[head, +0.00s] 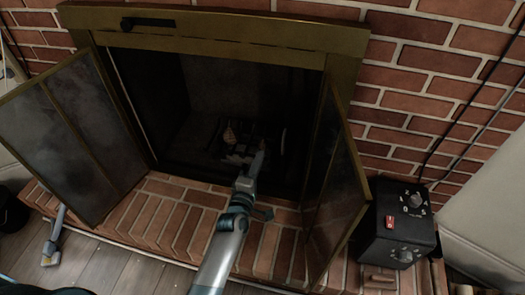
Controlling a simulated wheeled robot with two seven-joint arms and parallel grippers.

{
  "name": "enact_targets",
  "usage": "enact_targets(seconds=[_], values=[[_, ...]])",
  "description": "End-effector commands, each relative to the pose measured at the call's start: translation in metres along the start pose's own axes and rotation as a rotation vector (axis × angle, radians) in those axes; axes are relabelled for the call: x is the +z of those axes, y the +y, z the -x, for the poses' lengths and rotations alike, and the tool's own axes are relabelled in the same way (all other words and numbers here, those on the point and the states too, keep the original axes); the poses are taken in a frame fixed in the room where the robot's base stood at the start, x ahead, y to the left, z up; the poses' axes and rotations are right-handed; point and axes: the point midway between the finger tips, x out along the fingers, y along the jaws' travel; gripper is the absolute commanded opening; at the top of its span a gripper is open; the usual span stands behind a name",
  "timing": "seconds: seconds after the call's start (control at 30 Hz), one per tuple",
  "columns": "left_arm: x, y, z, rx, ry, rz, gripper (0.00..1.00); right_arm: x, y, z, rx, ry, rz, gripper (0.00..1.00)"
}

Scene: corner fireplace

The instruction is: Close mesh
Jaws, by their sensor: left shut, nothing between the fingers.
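The fireplace stands open, its brass-framed glass doors swung out: the left door (72,130) to the left and the right door (338,190) to the right. Dark mesh (145,85) seems to hang at the left side of the opening. The right side (297,125) is also dark, and I cannot tell how far mesh covers it. A thin pale vertical streak shows there. My left gripper (257,163) is shut and empty, pointing into the lower middle of the opening. Contact with the mesh cannot be told. My right gripper is not in view.
The brick hearth (165,215) runs below the opening. A black control box (400,225) with knobs and a red switch stands right of the right door. A grey metal object (54,240) lies by the left door. Logs or a grate (228,135) show inside. Wooden floor is in front.

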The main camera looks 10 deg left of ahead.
Motion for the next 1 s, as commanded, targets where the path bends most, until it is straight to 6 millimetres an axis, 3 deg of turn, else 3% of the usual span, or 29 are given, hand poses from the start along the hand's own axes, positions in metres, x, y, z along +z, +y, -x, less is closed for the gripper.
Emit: enact_targets(seconds=[0.1, 0.3, 1.0], values=[[0.0, 0.0, 0.02, -0.001, 0.0, -0.001, 0.0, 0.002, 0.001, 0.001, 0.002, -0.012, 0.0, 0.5], [0.0, 0.0, 0.036, 0.0, 0.0, -0.002, 0.0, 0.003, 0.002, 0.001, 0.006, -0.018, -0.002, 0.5], [0.0, -0.001, 0.04, -0.004, -0.001, -0.007, 0.0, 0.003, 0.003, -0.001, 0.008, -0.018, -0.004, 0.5]])
